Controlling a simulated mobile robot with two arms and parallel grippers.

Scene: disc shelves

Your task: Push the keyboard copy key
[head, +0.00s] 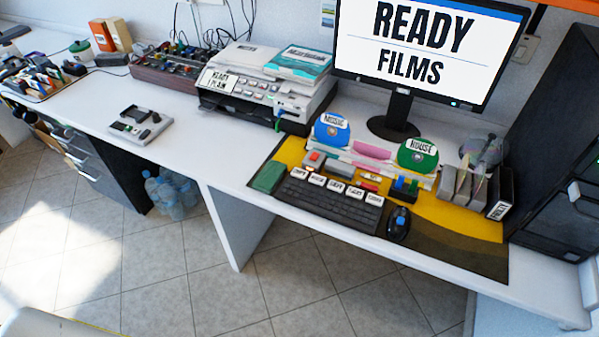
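A dark keyboard (329,205) lies on a yellow and black desk mat at the right part of the white desk. A row of several large white labelled keys runs along its back edge. The leftmost white key (299,173) seems to read "COPY", but the lettering is small. Nothing covers the keyboard. Neither of my grippers is in view.
A black mouse (398,224) sits right of the keyboard, and a green block (268,177) left of it. Behind stand a blue disc (331,130), a green disc (417,155) and a monitor (425,45). A printer (265,85) stands further left. Clear desk lies left of the mat.

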